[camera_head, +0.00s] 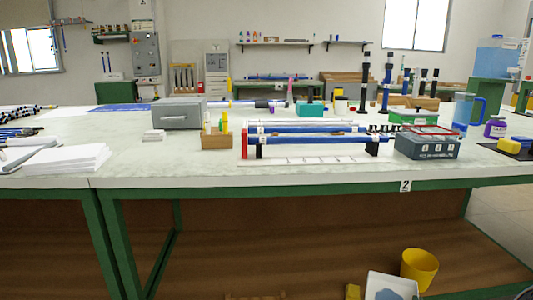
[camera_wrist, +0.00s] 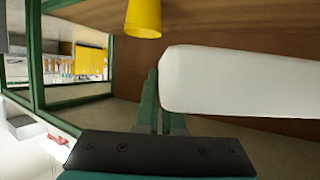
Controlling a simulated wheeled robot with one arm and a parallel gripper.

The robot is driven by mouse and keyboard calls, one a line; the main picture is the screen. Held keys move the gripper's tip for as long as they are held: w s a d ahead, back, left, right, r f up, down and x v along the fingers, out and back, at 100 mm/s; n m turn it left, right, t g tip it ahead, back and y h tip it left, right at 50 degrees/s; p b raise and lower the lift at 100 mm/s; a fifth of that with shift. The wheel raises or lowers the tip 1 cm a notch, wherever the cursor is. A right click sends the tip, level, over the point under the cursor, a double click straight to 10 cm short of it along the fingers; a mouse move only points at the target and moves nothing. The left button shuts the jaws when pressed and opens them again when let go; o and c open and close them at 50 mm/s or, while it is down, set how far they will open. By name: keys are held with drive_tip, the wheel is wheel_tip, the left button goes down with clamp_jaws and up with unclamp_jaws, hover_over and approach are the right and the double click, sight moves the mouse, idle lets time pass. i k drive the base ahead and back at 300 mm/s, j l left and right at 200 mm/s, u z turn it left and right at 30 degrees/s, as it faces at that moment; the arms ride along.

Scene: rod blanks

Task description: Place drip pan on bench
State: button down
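The drip pan (camera_head: 391,286) is a white, shallow tray, tilted and cut off by the bottom edge of the head view, in front of a yellow bucket. In the wrist view the pan (camera_wrist: 240,82) is a large pale slab reaching to the right edge. My gripper (camera_wrist: 154,75) shows there with its green fingers close together at the pan's left end. It looks shut on the pan's rim, though the contact is partly hidden. The bench (camera_head: 300,180) has a pale top and green frame, marked 2. My gripper is not visible in the head view.
The yellow bucket (camera_head: 419,269) is by the lower shelf (camera_head: 280,255). On the bench are a rack of blue rods (camera_head: 310,139), a dark grey box (camera_head: 427,146), a grey metal box (camera_head: 179,113) and paper stacks (camera_head: 62,159). The bench top's front left-centre strip is clear.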

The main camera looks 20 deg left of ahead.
sight(171, 161)
drive_tip(key=k+j, duration=0.15)
drive_tip(key=j, duration=0.25)
drive_tip(key=k+j+u, duration=0.1)
drive_tip(key=j, duration=0.25)
drive_tip(key=k+j, duration=0.15)
drive_tip(key=j, duration=0.25)
drive_tip(key=k+j+u, duration=0.1)
drive_tip(key=j, duration=0.3)
drive_tip(key=k+j, duration=0.15)
drive_tip(key=j, duration=0.25)
drive_tip(key=k+j+u, duration=0.1)
drive_tip(key=j, duration=0.3)
